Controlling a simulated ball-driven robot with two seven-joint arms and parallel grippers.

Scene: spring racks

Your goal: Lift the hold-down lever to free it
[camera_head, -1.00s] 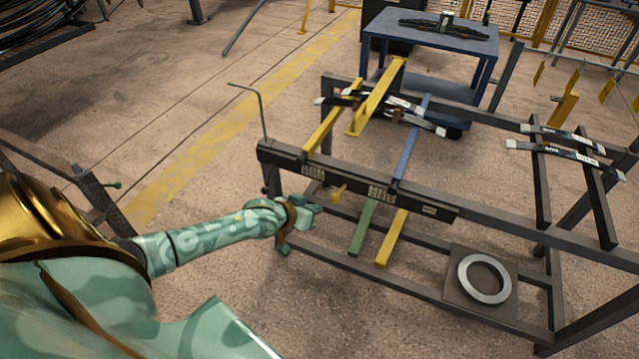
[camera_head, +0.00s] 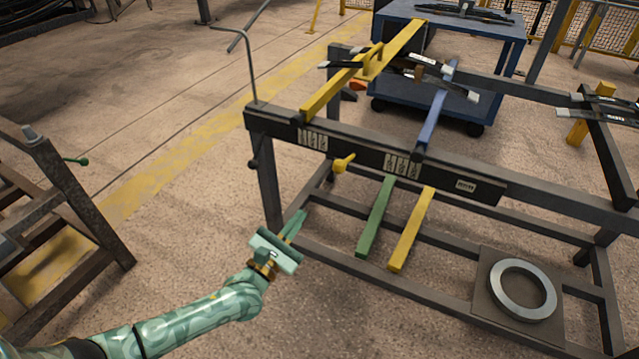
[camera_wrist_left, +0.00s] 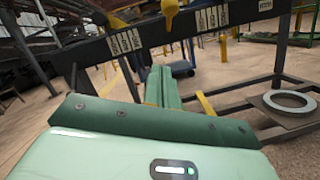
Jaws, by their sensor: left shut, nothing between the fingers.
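A spring rack (camera_head: 480,188) of dark steel has several coloured levers. A long yellow lever (camera_head: 328,92) runs back from the front beam over a leaf spring (camera_head: 432,62); a blue lever (camera_head: 436,112) is to its right. A green bar (camera_head: 375,218) and a shorter yellow bar (camera_head: 411,230) slope down below the beam. The labels are too small to tell which is the hold-down lever. My left gripper (camera_head: 297,222) is shut and empty, low in front of the rack's left leg, apart from the levers. In the wrist view its green fingers (camera_wrist_left: 162,88) are together. My right gripper is out of view.
A small yellow knob (camera_head: 344,162) sticks out of the beam. A bent rod (camera_head: 250,62) rises at its left end. A metal ring (camera_head: 522,290) lies on a plate low at right. A brown frame (camera_head: 75,205) stands at left; the floor between is clear.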

